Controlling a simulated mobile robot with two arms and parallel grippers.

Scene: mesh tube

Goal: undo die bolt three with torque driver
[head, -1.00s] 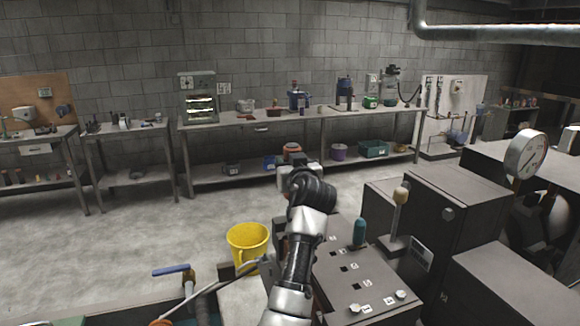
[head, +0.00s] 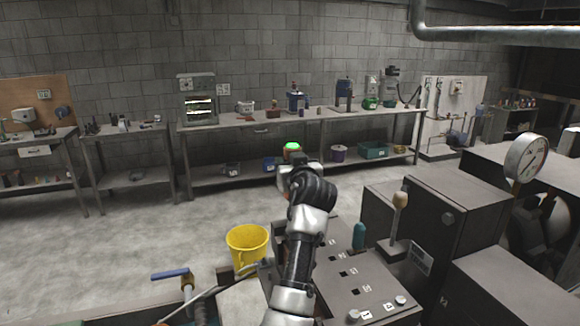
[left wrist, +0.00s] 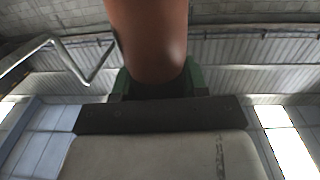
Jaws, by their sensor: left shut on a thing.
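My left gripper (left wrist: 158,86) is shut on an orange-brown cylindrical handle (left wrist: 148,40), which fills the top middle of the left wrist view between green finger pads. In the head view my left arm reaches up from the bottom centre. Its gripper (head: 297,164) holds the orange tool, likely the torque driver (head: 292,155), whose top glows green. Pale bolt heads (head: 401,300) and (head: 353,316) sit at the near end of a dark, numbered panel (head: 375,287). My arm hides part of the panel. I cannot tell which bolt is number three. My right gripper is not in view.
A yellow bucket (head: 248,246) stands left of the panel. A blue-handled valve (head: 172,273) and a bent rod are at lower left. A lever (head: 399,212), a teal knob (head: 359,236) and a gauge (head: 526,158) are to the right. Open floor lies toward the back bench (head: 300,118).

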